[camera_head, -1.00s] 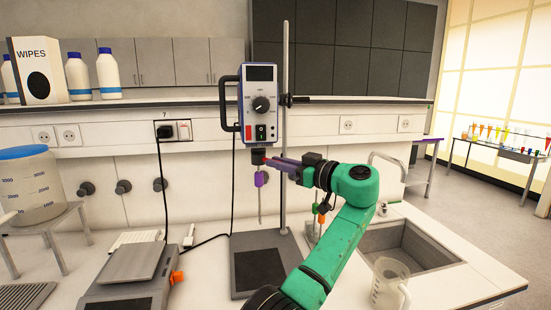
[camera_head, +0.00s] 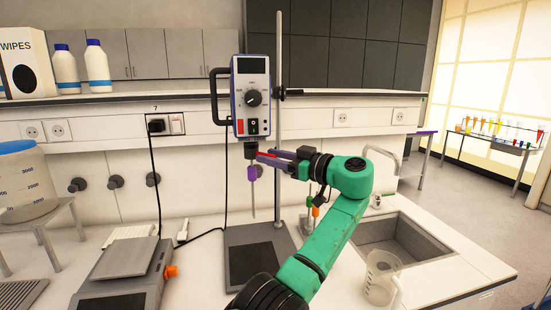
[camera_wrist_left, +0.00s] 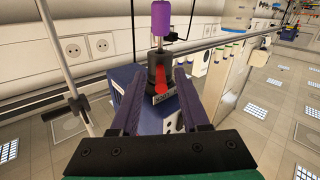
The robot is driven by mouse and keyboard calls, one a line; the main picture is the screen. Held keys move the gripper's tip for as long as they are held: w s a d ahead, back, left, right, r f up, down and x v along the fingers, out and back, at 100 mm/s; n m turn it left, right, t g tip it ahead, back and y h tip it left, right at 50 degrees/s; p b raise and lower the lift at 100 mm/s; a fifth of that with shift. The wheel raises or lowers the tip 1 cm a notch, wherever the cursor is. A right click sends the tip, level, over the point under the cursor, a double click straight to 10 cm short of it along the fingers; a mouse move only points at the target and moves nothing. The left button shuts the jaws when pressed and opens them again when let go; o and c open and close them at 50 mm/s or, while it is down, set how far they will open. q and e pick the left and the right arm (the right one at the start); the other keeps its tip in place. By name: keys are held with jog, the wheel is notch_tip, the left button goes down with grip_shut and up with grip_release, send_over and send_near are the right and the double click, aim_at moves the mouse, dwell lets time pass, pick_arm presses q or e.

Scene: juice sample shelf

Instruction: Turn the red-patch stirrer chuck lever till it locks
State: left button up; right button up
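The overhead stirrer (camera_head: 252,95) hangs on an upright rod above the bench. Its dark chuck (camera_head: 251,147) is under the motor housing, with a purple piece (camera_head: 253,173) and a thin shaft below. A red lever (camera_head: 266,154) sticks out from the chuck towards my left gripper (camera_head: 262,158). Whether a finger touches the lever cannot be told. My right gripper is not in view.
A balance (camera_head: 125,260) is left on the bench. A clear jug (camera_head: 382,278) and a sink (camera_head: 402,240) are at the right. A cable hangs behind the stirrer.

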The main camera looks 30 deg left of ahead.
pick_arm(q)
jog(key=s+d+b, duration=0.1)
jog(key=d, duration=1.3)
jog(key=shift+s+d, duration=0.15)
jog(key=shift+d, duration=0.1)
